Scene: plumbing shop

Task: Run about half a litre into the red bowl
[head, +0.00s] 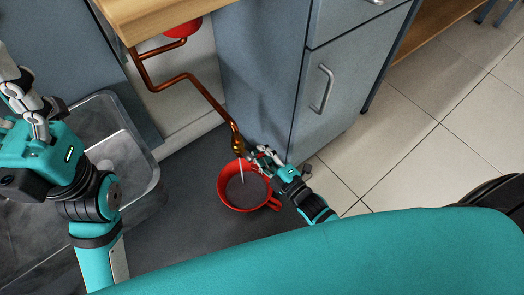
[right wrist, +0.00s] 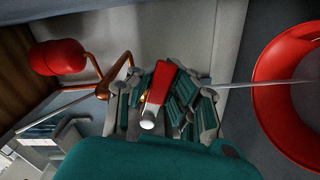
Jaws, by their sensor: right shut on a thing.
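The red bowl (head: 222,193) stands on the dark floor under a brass tap (head: 237,143) at the end of a copper pipe. A thin pale stream (head: 241,170) runs from the tap into the bowl; I cannot tell the level inside. In the right wrist view the stream (right wrist: 258,83) reaches towards the bowl (right wrist: 266,95) at the right. My right gripper (head: 262,155) is at the tap, shut on its red lever (right wrist: 160,85), which sits between the fingers. My left gripper (head: 20,100) is at the far left, away from the bowl; its finger opening is unclear.
A clear tub (head: 150,180) lies left of the bowl, partly behind my left arm. A blue-grey cabinet (head: 325,105) stands close behind the tap. The copper pipe (head: 180,78) runs up to a red vessel (head: 183,29) under a wooden top (head: 150,15). Tiled floor (head: 430,150) is clear at right.

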